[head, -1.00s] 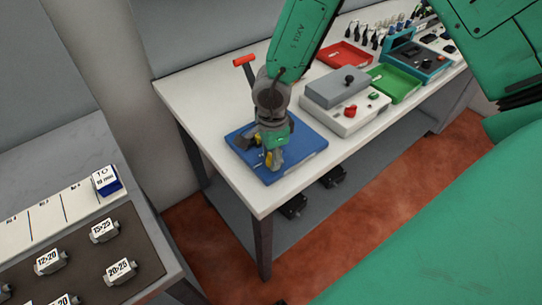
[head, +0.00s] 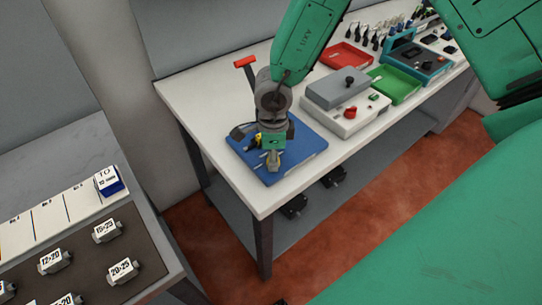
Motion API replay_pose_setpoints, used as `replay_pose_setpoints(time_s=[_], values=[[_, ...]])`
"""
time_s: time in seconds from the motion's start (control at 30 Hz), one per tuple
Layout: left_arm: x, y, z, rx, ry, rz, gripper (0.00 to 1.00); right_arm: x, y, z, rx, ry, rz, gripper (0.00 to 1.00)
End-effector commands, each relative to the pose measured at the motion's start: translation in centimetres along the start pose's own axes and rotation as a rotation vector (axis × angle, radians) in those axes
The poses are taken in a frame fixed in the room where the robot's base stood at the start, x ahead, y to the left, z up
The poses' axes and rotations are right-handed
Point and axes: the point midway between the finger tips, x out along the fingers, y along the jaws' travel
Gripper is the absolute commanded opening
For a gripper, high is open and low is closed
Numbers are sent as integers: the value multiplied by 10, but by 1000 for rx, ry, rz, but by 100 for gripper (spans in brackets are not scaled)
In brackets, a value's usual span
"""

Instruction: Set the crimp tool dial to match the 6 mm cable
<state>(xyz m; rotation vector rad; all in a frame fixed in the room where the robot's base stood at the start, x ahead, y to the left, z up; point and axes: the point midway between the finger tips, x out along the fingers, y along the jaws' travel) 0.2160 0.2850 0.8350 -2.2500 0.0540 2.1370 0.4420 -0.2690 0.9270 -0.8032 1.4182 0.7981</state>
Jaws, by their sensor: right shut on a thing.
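The crimp tool stands on a blue base plate (head: 306,152) near the left end of the white bench. Its orange-red T-shaped handle (head: 245,62) rises behind my wrist. My right gripper (head: 271,160) comes down from above over the plate and is shut on a small part of the tool, which its fingers and wrist mostly hide. A yellow piece (head: 257,141) shows beside the fingers. I cannot read the dial's setting. A dark piece (head: 240,131) lies on the plate's left side. I cannot make out which cable is the 6 mm one. My left gripper is out of view.
To the right on the bench (head: 196,92) stand a grey box (head: 345,88) with a red knob, a red tray (head: 346,56), a green tray (head: 397,84) and a teal device (head: 420,60). Labelled blocks (head: 123,270) lie on a dark mat at lower left.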

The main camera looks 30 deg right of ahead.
Motion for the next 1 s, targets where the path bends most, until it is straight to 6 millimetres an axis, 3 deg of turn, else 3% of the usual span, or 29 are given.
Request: replay_pose_setpoints(time_s=[0.6, 1.0], values=[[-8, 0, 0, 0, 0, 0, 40, 2, 2, -2, 533, 8, 2, 1], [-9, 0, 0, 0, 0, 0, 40, 2, 3, -2, 688, 9, 2, 1]])
